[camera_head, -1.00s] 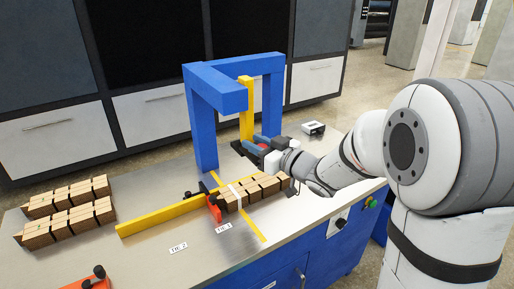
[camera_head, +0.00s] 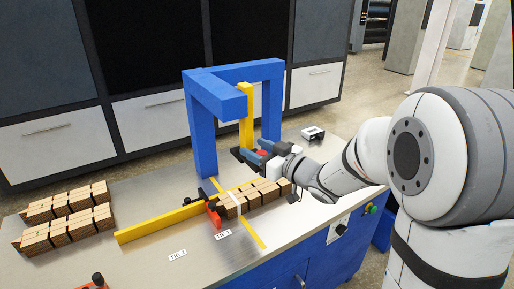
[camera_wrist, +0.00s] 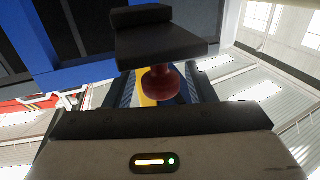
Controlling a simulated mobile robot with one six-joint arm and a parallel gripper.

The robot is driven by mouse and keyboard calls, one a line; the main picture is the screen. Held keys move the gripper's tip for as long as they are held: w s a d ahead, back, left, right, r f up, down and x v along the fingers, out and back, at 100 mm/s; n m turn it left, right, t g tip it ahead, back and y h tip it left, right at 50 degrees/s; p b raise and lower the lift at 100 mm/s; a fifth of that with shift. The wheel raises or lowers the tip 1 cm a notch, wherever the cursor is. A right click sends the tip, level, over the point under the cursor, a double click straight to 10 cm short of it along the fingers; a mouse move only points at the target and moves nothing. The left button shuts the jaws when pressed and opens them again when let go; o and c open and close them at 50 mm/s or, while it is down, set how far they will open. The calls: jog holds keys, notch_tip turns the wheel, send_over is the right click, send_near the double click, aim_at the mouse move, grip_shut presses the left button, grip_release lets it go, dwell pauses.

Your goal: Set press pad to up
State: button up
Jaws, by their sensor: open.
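The press is a blue frame (camera_head: 202,130) with a yellow upright bar (camera_head: 246,117) hanging under its arm. A black pad (camera_head: 237,153) shows at the foot of the yellow bar, partly hidden by my gripper. In the wrist view a dark stepped block (camera_wrist: 160,40), apparently the pad, has a red knob (camera_wrist: 158,83) on it. My gripper (camera_head: 262,150) is open at the pad. In the wrist view its two fingers (camera_wrist: 160,88) stand to either side of the red knob. I cannot tell whether they touch it.
Bundles of wooden blocks (camera_head: 255,196) lie in front of the press, against a yellow fence (camera_head: 165,220) with an orange clamp (camera_head: 213,214). More blocks (camera_head: 68,215) lie at the left. A small white-and-black device (camera_head: 313,134) sits behind my wrist.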

jog(key=v, duration=0.7)
jog(key=shift+d, duration=0.1)
jog(key=s+d+m+h+p, duration=0.3)
jog(key=d+m+h, duration=0.5)
jog(key=d+h, duration=0.55)
jog(key=s+f+m+g+p, duration=0.1)
jog(key=s+g, duration=0.3)
jog(key=s, duration=0.5)
jog(key=s+a+f+g+p, duration=0.1)
jog(key=s+g, duration=0.4)
jog(key=s, duration=0.5)
jog(key=shift+a+f+m, duration=0.35)
jog(key=shift+f+m, duration=0.05)
jog(key=shift+f, duration=0.4)
